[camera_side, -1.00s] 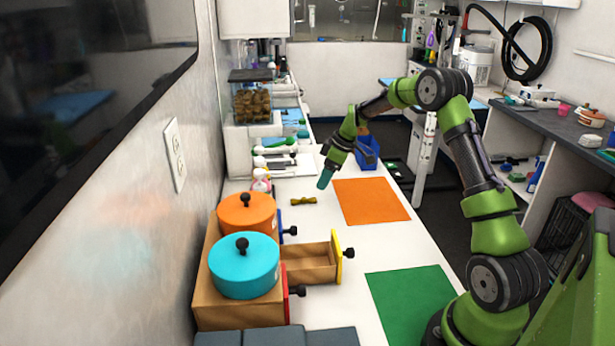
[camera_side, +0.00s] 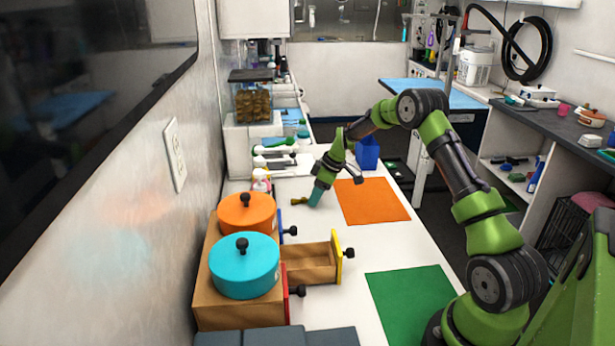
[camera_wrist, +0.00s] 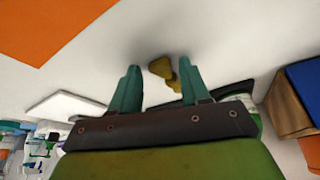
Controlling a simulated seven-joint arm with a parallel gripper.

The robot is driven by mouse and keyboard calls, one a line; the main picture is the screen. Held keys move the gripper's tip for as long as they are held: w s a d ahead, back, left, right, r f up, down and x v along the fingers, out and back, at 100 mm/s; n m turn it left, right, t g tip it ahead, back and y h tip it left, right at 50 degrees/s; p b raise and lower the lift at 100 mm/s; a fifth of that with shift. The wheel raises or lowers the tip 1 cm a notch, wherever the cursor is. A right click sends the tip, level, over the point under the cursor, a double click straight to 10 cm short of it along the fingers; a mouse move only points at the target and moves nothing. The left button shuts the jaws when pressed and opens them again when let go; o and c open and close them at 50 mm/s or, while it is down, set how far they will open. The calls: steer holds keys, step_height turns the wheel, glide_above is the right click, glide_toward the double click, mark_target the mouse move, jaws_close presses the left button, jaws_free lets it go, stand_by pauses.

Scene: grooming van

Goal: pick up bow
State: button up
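The bow (camera_side: 299,201) is a small olive-yellow piece lying on the white counter, left of the orange mat. In the side view its right end is hidden behind my gripper (camera_side: 315,194). In the wrist view the bow (camera_wrist: 164,72) shows between and just beyond my two teal fingertips (camera_wrist: 160,72). The fingers stand apart, one on each side of it, with no clear contact. My gripper is open and low over the counter. I cannot tell whether the fingertips touch the counter.
A wooden drawer unit (camera_side: 211,284) carries an orange pot (camera_side: 247,214) and a teal pot (camera_side: 245,268). Its yellow-fronted drawer (camera_side: 337,257) is pulled out. An orange mat (camera_side: 371,201) and a green mat (camera_side: 412,300) lie flat. A blue container (camera_side: 367,154) stands behind.

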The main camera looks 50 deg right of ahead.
jaws_close()
